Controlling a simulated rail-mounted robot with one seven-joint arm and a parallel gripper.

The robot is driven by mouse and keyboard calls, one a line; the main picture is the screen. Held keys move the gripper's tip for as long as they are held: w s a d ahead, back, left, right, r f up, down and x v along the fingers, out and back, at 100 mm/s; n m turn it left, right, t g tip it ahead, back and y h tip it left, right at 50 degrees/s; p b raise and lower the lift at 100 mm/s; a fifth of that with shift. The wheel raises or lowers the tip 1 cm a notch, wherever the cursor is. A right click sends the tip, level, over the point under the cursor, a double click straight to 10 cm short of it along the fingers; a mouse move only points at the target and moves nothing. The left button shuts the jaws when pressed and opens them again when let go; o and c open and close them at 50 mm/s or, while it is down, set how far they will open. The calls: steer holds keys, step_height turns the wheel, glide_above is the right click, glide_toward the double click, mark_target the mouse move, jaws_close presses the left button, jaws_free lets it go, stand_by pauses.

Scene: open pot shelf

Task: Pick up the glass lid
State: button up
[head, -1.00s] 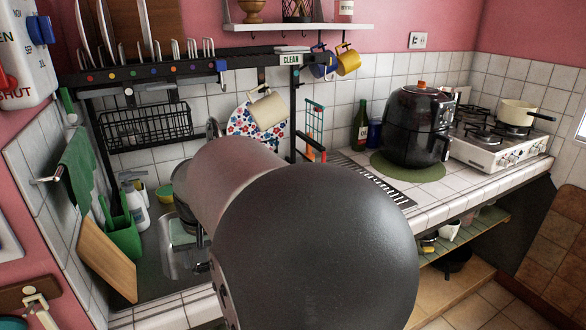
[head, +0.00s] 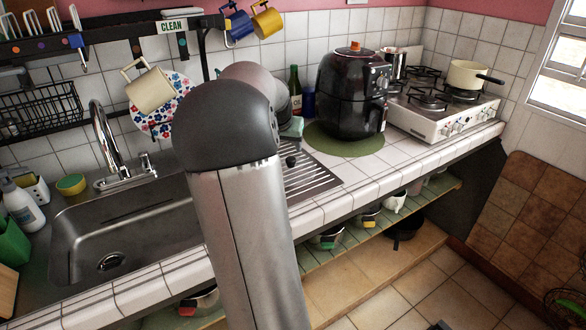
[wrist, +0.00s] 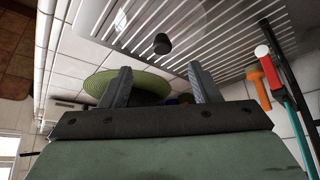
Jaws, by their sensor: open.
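The glass lid shows mainly by its dark knob (head: 291,161), which stands on the ribbed metal drainboard right of the sink. In the wrist view, the knob (wrist: 161,43) is above the gap between my fingers, and the clear glass around it is hard to make out. My gripper (wrist: 160,82) is open, with two grey fingers wide apart and nothing between them. The knob is beyond the fingertips and apart from them. In the head view, my arm hides most of the gripper; a small green-grey part of it shows just above the knob.
The drainboard (head: 318,180) is otherwise clear. A black air fryer (head: 350,95) stands on a green round mat (head: 343,143) to the right. A stove (head: 440,108) with a cream pan is farther right. The sink (head: 130,235) is left. Orange- and red-ended tools (wrist: 268,72) hang near my gripper.

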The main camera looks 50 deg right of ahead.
mark_target(291, 159)
steer(key=x, duration=0.6)
steer(key=shift+d+f+p, duration=0.1)
steer(key=shift+p, duration=0.2)
steer(key=d+f, duration=0.1)
steer(key=w+d+f+p, duration=0.1)
steer(key=f, duration=0.1)
steer(key=shift+w+d, duration=0.25)
steer(key=shift+d, duration=0.1)
steer(key=shift+w+d+f, duration=0.15)
steer(key=shift+d+f, duration=0.05)
steer(key=shift+f, duration=0.3)
steer(key=c, duration=1.2)
